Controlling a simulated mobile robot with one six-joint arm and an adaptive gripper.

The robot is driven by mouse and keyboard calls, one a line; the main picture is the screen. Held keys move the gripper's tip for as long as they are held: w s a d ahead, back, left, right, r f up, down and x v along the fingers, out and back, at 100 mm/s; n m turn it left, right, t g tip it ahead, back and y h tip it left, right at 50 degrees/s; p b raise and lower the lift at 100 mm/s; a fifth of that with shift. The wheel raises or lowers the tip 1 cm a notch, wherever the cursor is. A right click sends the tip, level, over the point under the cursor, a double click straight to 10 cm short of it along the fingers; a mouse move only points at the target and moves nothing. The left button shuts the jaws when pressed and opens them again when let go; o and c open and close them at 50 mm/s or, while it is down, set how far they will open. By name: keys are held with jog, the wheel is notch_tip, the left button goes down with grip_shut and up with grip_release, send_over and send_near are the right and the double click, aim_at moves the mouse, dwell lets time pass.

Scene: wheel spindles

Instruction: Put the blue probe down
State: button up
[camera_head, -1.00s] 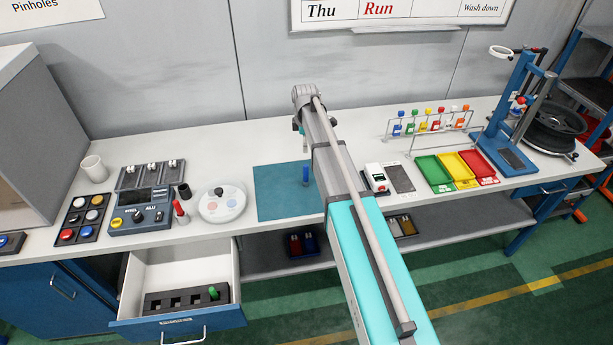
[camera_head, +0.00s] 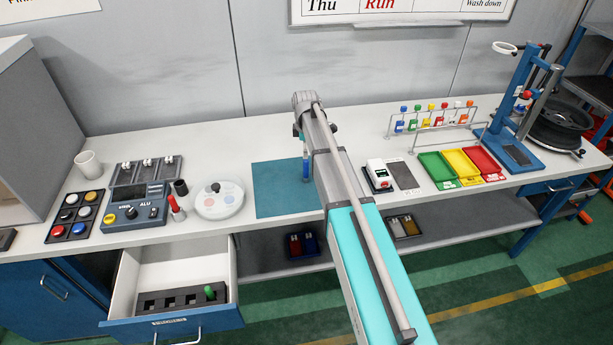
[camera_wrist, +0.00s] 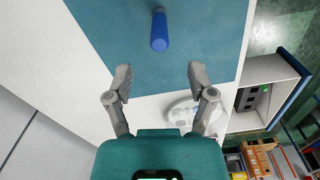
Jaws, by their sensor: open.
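The probe lies beyond the fingertips, roughly in line with the gap, and appears apart from both. In the head view my arm hides part of the mat's right side and most of the gripper.
A round white dish (camera_head: 220,200) stands left of the mat, near a red-tipped tool (camera_head: 175,206) and a control box (camera_head: 137,208). A white device (camera_head: 378,174) stands right of it. An open drawer (camera_head: 120,285) holds a slotted block with a green item.

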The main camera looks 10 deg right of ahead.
aim_at(306, 161)
jog(key=shift+f+b, duration=1.35)
jog(key=shift+f, duration=0.25)
jog(key=shift+f, duration=0.1)
jog(key=shift+d+f+b, duration=0.1)
jog(key=shift+f+b, duration=2.4)
jog(key=shift+b, duration=0.1)
grip_shut()
